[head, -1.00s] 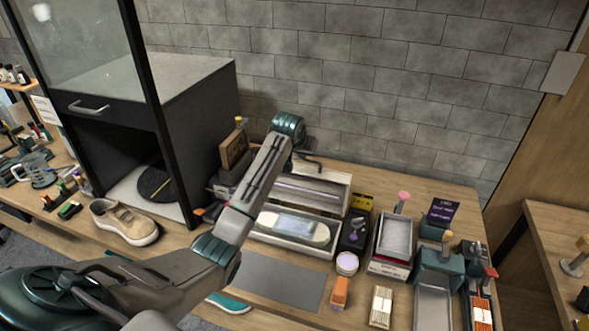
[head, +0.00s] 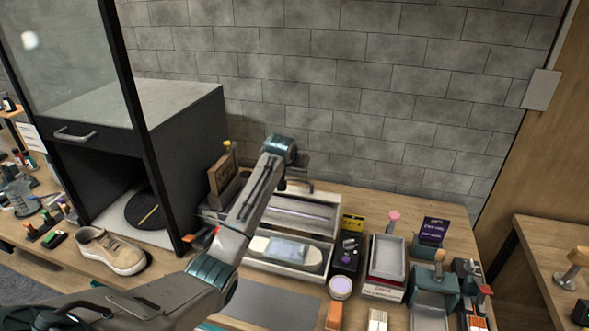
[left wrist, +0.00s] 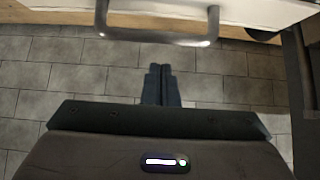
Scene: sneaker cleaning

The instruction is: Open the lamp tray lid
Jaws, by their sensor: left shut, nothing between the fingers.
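The lamp tray (head: 303,273) is a long pale box on the bench, with a whitish shoe-shaped piece and a bluish panel in it. Its lid (head: 305,214) stands raised behind it, hinged back, with its grey inside showing. In the left wrist view a metal handle (left wrist: 155,39) is at the top on a pale surface. My left gripper (left wrist: 160,84) is shut and empty, just short of the handle in the picture and apart from it. In the head view my left arm hides the tray's left end, and the fingers are mostly hidden. My right gripper is not in view.
A black cabinet (head: 190,140) stands at the left with a beige sneaker (head: 112,250) in front. Right of the tray are a black box (head: 346,252), a round tub (head: 340,287) and a grey bin (head: 388,257). A brick wall (head: 350,110) is behind. A grey mat (head: 268,303) lies in front.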

